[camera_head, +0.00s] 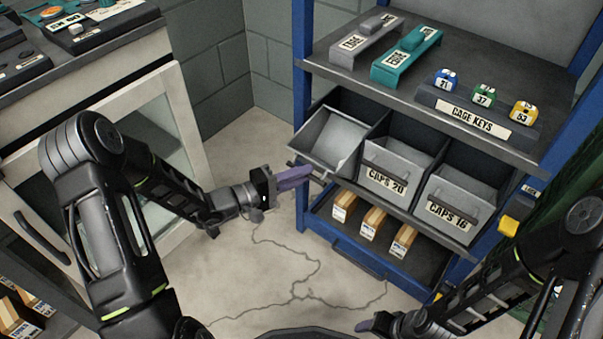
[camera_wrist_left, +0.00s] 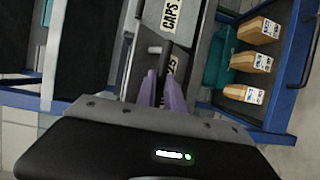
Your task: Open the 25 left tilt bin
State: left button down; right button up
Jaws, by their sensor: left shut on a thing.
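The left tilt bin (camera_head: 331,138) is in the middle row of the blue rack, tilted out at the top so its pale inside shows in the head view. In the head view the bin's front face and most of the handle are hidden. My right gripper (camera_head: 376,324) is low at the bottom edge, away from the rack; its fingers are only partly clear.
The bins CAPS 20 (camera_head: 398,172) and CAPS 16 (camera_head: 454,205) sit to the right in the same row. Above is a shelf with CAGE KEYS padlocks (camera_head: 484,95). Below, a blue tray (camera_head: 352,253) holds boxes. A glass-door cabinet (camera_head: 150,130) stands left; the floor between is clear.

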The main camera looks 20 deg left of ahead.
pick_arm(q)
jog(key=shift+f, duration=0.1)
jog(key=c, duration=1.5)
grip_release()
jog(key=shift+w+d, duration=0.1)
jog(key=shift+o, duration=0.2)
jog(key=p+v, duration=0.1)
jog(key=v, duration=0.6)
jog(key=shift+s+a+p, duration=0.25)
jog(key=shift+a+p, duration=0.05)
jog(key=shift+a, duration=0.05)
